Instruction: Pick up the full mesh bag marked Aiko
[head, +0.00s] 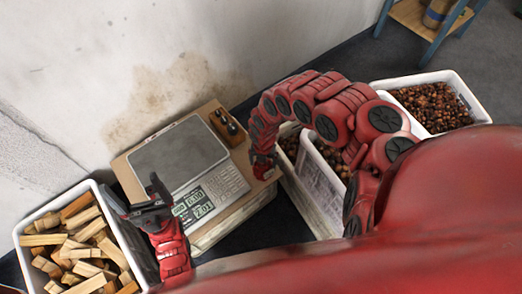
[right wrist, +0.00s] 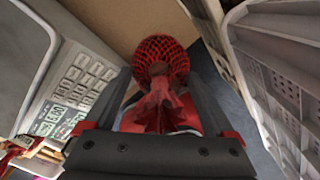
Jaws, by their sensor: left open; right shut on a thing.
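A full red mesh bag (right wrist: 158,58) shows in the right wrist view, its net bulging around dark contents and its gathered red neck toward the camera. My right gripper (right wrist: 160,82) is shut on the bag, with a finger on each side of it. No name can be read on the bag. In the head view the right hand (head: 264,166) is by the right side of the scale, and the bag cannot be made out there. My left gripper (head: 146,203) is open and empty, between the scale's front left and the wood crate.
A scale (head: 180,158) with lit displays stands on a cardboard-coloured box. A crate of wood pieces (head: 32,222) is at left. White crates of chestnuts (head: 452,78) stand at right; my right arm partly covers the nearer ones.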

